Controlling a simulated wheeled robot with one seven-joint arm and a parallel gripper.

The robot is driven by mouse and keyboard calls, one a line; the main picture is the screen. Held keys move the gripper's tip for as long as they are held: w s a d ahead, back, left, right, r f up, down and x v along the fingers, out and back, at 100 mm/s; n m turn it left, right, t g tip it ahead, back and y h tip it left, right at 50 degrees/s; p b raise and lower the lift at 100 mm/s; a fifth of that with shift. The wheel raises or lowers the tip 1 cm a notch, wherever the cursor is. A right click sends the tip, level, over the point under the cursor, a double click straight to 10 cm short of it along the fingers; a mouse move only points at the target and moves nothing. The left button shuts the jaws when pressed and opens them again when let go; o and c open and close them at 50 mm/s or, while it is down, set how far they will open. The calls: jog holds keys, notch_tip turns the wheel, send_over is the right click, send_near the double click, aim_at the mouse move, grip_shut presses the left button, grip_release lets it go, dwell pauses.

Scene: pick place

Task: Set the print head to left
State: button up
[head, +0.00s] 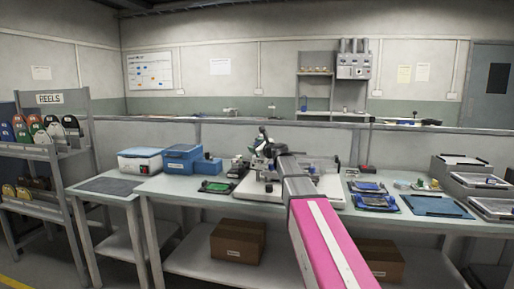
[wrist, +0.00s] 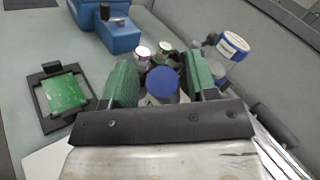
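A stencil-printer-like machine with a pale base plate (head: 325,187) stands on the bench in the middle of the head view, partly hidden by my arm. My gripper (head: 263,148) is over this machine. In the wrist view my gripper (wrist: 160,82) has its two green fingers apart. A blue round-topped knob or cap (wrist: 163,84) shows between them, with a small gap on its left side; contact on its right side I cannot tell. I cannot make out for sure which part is the print head, or its position.
A green board in a black frame (wrist: 64,92) lies left of the machine. Blue boxes (head: 184,158) stand behind it. A white-and-blue jar (wrist: 232,46) is at the right in the wrist view. Blue trays (head: 372,199) lie right of the machine. A reel rack (head: 48,151) is far left.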

jog(key=v, duration=1)
jog(key=shift+s+d, duration=0.2)
jog(key=shift+s, duration=0.15)
